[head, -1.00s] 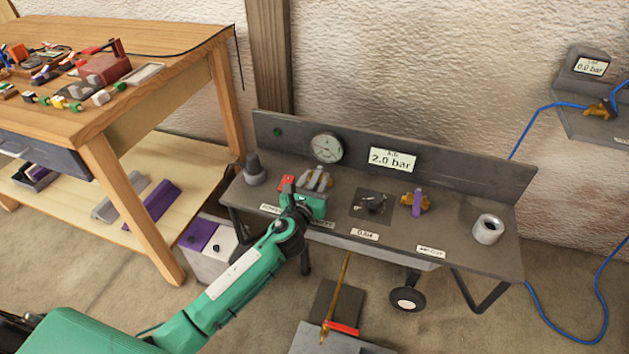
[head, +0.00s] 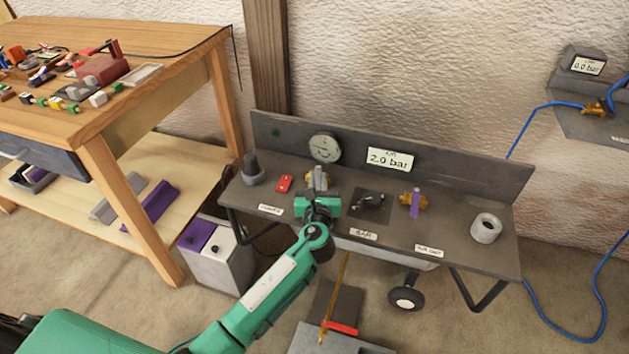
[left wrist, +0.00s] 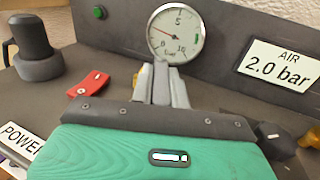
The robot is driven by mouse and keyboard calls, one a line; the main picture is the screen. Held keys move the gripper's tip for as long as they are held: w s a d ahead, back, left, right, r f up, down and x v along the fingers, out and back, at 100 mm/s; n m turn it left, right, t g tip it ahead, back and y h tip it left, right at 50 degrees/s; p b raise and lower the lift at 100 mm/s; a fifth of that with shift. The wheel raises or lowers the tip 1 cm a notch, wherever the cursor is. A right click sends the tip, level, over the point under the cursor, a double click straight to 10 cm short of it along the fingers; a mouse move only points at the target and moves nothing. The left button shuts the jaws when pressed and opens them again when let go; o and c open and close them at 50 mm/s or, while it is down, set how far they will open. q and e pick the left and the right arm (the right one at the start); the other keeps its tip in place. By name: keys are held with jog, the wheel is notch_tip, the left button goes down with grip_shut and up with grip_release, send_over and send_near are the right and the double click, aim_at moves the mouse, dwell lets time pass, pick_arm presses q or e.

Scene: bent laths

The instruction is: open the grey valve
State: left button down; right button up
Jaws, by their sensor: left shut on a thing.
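The grey valve stands on the grey bench below the round gauge. Its grey handle (left wrist: 161,84) shows between the two fingers in the left wrist view, with a bit of brass body (left wrist: 137,86) at their left. My left gripper (head: 318,180) is shut on this handle, fingers pointing toward the bench's back panel. The gripper's green body hides most of the valve, so its exact angle is hard to tell. The round gauge (head: 325,148) has its needle toward the low side in the left wrist view. The air display (head: 390,159) reads 2.0 bar. My right gripper is not in view.
A red switch (head: 284,184) and a dark knob (head: 252,170) sit left of the gripper. To its right are a black fitting (head: 370,201), a purple-handled brass valve (head: 415,202) and a grey cup (head: 486,229). A wooden table (head: 150,90) stands at left.

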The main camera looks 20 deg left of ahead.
pick_arm(q)
jog(key=shift+w+d+n+g+y, duration=0.15)
jog(key=shift+n+g+y, duration=0.15)
jog(key=shift+n+y, duration=0.3)
jog(key=c, duration=1.4)
grip_release()
jog(key=shift+o, duration=0.2)
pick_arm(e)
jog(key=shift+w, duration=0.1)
